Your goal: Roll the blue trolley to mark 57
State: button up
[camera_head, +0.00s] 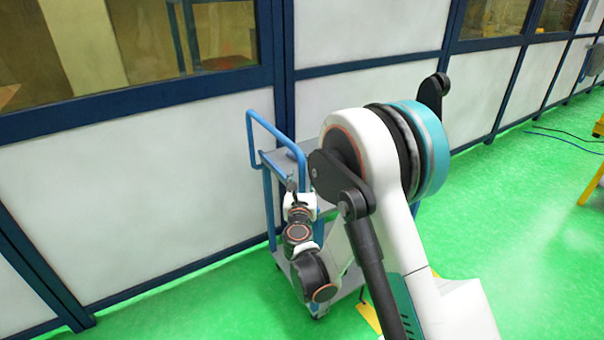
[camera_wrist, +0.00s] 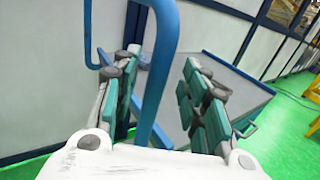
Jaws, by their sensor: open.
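The blue trolley (camera_head: 269,200) stands against the white wall panels in the head view, with grey shelves and a blue tube handle (camera_head: 277,136) at its upper left end. My gripper (camera_head: 292,186) is at that handle end, partly hidden by my arm. In the wrist view my gripper (camera_wrist: 162,60) is open, its teal-padded fingers apart. The handle's blue tube (camera_wrist: 160,75) passes between the fingers, with gaps visible on both sides. The trolley's grey top shelf (camera_wrist: 238,82) shows beyond the right finger. No readable number 57 is in view.
A yellow piece (camera_head: 369,313) lies low beside the trolley, partly behind my arm; any marking is unreadable. Blue-framed wall panels (camera_head: 150,170) run close behind the trolley. Green floor (camera_head: 510,210) is open at right, with a blue cable (camera_head: 566,139) and a yellow stand (camera_head: 592,180) farther off.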

aim_at(302, 176)
jog(key=shift+w, duration=1.9)
grip_shut()
